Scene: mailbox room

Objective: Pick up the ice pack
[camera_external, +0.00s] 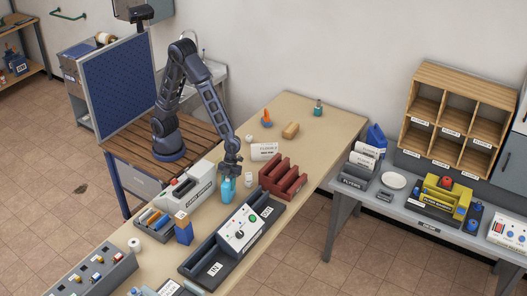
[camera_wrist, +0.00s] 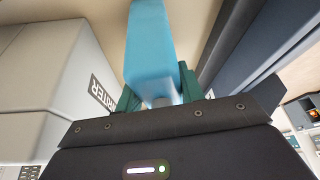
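A light-blue block-like thing, which I take for the ice pack (camera_external: 228,191), stands upright on the long table, between the grey-white machine and the dark red rack. In the wrist view the ice pack (camera_wrist: 150,40) runs up from between my two dark green fingers. My gripper (camera_external: 231,172) points down over its top end. In the wrist view my gripper (camera_wrist: 160,90) has a finger against each side of the ice pack and looks closed on it. Its lower end and any gap to the table are hard to make out.
The grey-white label machine (camera_external: 188,193) is close on the left. The dark red rack (camera_external: 282,178) and a grey panel with a knob (camera_external: 240,232) stand close on the right.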

